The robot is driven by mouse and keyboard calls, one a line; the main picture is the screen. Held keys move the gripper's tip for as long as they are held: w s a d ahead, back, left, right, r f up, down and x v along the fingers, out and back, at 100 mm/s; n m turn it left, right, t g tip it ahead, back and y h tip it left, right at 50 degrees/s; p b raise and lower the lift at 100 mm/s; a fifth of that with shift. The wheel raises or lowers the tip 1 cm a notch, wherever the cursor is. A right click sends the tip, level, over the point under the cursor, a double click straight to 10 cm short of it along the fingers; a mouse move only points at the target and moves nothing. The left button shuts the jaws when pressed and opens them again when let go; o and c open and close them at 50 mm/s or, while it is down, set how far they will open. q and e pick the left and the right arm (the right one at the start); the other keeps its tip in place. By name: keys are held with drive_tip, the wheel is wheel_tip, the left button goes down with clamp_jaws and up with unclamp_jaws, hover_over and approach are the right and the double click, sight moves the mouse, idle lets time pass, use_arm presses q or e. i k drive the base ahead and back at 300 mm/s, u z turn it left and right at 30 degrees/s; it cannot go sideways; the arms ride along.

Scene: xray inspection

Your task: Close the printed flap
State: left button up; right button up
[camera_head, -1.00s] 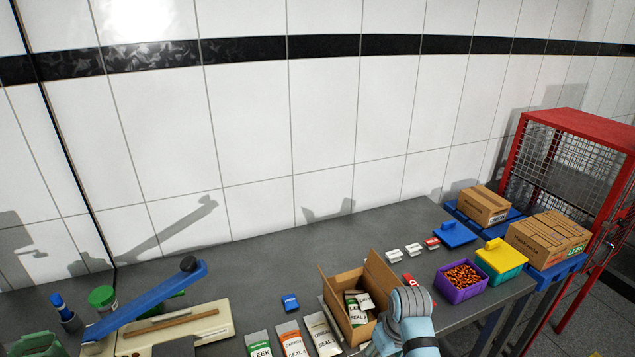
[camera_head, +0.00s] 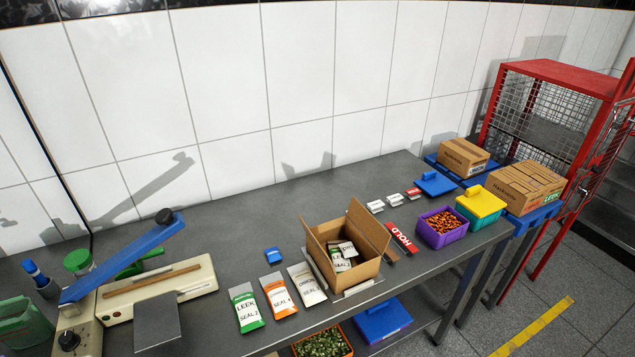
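An open cardboard box (camera_head: 367,272) stands on the grey table. Its right flap (camera_head: 367,232) stands up, and its left flap (camera_head: 314,252) is raised and tilted outward. White and green packets (camera_head: 341,262) lie inside, so the box is open on top. I cannot make out print on any flap. Neither of my grippers is in view.
Leek (camera_head: 246,308), carrot (camera_head: 279,296) and onion (camera_head: 306,285) packets lie left of the box. A red HOLD sign (camera_head: 402,237) and a purple tub (camera_head: 443,238) are to its right. A sealer with a blue arm (camera_head: 125,258) stands at left.

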sight(315, 241)
drive_tip(key=z, duration=1.9)
drive_tip(key=k, duration=0.8)
drive_tip(key=u, duration=1.35)
drive_tip(key=i, duration=0.5)
drive_tip(key=u, duration=0.05)
